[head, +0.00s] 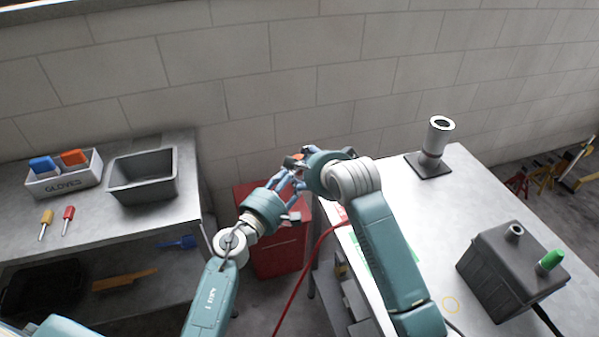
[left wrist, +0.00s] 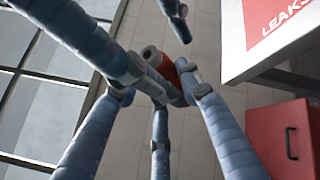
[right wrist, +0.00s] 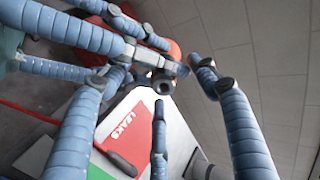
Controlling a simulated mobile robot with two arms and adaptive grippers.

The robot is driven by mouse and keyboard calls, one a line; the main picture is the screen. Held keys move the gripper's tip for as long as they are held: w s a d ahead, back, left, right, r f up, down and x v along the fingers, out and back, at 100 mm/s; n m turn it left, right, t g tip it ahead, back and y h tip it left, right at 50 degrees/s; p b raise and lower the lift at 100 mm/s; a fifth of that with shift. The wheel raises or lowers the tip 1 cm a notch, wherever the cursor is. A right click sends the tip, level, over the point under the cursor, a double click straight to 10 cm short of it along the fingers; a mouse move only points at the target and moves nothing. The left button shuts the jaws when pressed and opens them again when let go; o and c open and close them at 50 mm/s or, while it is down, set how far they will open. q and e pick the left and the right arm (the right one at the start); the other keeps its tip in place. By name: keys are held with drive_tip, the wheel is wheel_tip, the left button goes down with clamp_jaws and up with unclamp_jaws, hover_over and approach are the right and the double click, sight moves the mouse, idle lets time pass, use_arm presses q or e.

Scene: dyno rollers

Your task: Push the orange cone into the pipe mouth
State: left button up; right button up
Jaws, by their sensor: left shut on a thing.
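The orange cone (head: 297,157) is held up between my two hands in the middle of the head view, mostly hidden by fingers. My left gripper (head: 285,180) is shut on it; its orange-red body (left wrist: 168,70) and a grey round end show in the left wrist view. My right gripper (head: 303,177) is around the other side of the cone (right wrist: 172,50), its fingers spread, one visibly apart from it. An upright pale pipe (head: 437,137) with a dark open mouth stands on a black base on the right table.
The right table (head: 440,215) also carries a dark grey box (head: 495,265) with a stub and a green plug (head: 550,261). The left bench holds a GLOVES bin (head: 65,183), an empty grey bin (head: 145,190) and two screwdrivers. A red cabinet (head: 275,245) stands between, beside a red hose.

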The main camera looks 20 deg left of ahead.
drive_tip(key=shift+r, duration=0.1)
idle(0.4)
drive_tip(key=shift+s+d+r, duration=0.1)
drive_tip(key=shift+r, duration=0.05)
drive_tip(key=v, duration=0.7)
idle(0.3)
